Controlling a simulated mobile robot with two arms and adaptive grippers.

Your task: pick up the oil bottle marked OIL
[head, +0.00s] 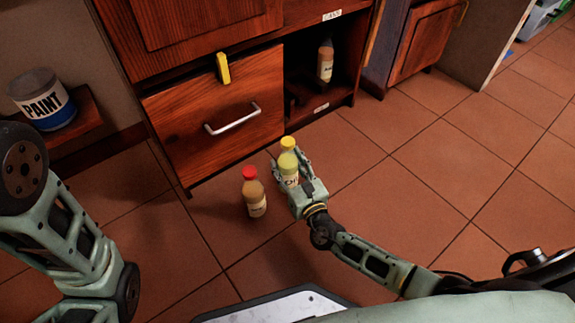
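The oil bottle (288,161) has a yellow cap, a yellowish body and a label that seems to read "Oil". It is roughly upright between the fingers of my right gripper (291,168), in front of the drawer. The fingers lie close against both sides of the bottle and look shut on it. I cannot tell whether its base touches the floor. My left arm shows at the left edge, but its gripper is out of view.
A red-capped bottle (254,193) stands on the floor just left of my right gripper. Another bottle (325,61) stands in the open cabinet compartment. The drawer (215,115) has a metal handle. A paint can (42,98) sits on a shelf at left. Floor at right is clear.

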